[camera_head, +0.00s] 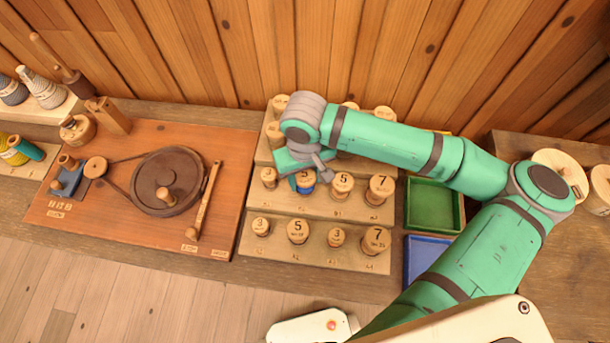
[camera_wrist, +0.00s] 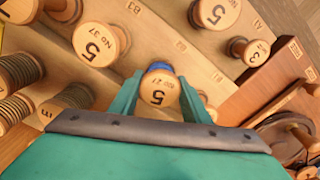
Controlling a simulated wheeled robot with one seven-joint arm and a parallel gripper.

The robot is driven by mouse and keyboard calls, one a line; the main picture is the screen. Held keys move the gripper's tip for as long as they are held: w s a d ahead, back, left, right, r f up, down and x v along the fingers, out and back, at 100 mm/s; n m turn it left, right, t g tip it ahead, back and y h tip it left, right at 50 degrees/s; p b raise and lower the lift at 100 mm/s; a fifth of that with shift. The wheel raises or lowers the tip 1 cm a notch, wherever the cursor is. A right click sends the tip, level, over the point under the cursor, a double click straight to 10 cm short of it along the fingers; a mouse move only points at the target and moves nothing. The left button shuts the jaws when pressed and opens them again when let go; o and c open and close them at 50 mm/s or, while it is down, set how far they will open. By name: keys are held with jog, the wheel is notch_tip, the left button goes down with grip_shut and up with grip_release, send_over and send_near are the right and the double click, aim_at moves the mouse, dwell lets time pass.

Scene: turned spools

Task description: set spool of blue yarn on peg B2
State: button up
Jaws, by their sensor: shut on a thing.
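My gripper (camera_wrist: 160,95) is shut on this spool; in the head view my gripper (camera_head: 304,178) is over the second place from the left in the middle row of the stepped rack (camera_head: 320,204). Peg B2 itself is not visible under the spool and gripper. I cannot tell whether the spool is on the peg or above it.
A spool marked 5 (camera_head: 342,183) and one marked 7 (camera_head: 380,188) stand to the right. A smaller spool (camera_head: 268,176) is close on the left. The front row holds several spools. Green (camera_head: 434,207) and blue (camera_head: 425,262) trays lie right; a wheel board (camera_head: 120,220) lies left.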

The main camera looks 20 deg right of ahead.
aim_at(305, 176)
jog(key=shift+f, duration=0.15)
jog(key=o, duration=0.7)
jog(key=shift+o, duration=0.2)
jog(key=shift+r, duration=5.5)
